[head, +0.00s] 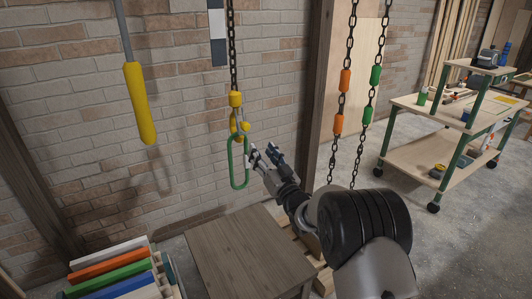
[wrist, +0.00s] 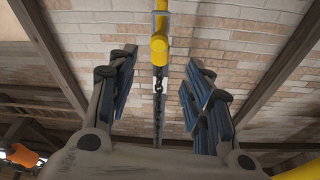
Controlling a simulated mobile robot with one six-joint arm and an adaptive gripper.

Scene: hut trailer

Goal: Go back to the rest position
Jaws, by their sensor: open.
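My gripper (head: 262,152) is open in the head view, just right of a green carabiner (head: 232,168) that hangs from a yellow hook (head: 235,100) on a dark chain (head: 232,50). From the head view alone I cannot tell whether a finger touches the carabiner. In the wrist view my gripper (wrist: 160,68) has its two fingers well apart. A yellow fitting (wrist: 159,48) and a chain (wrist: 158,95) show in the gap between them, with nothing gripped. The carabiner cannot be made out in the wrist view.
A yellow-handled hanging rod (head: 139,103) is at the left. Two chains with orange (head: 342,82) and green (head: 371,92) sleeves hang right of my gripper. A wooden table (head: 245,255) stands below, beside a rack of coloured boards (head: 110,270). A shelved cart (head: 440,160) stands at right.

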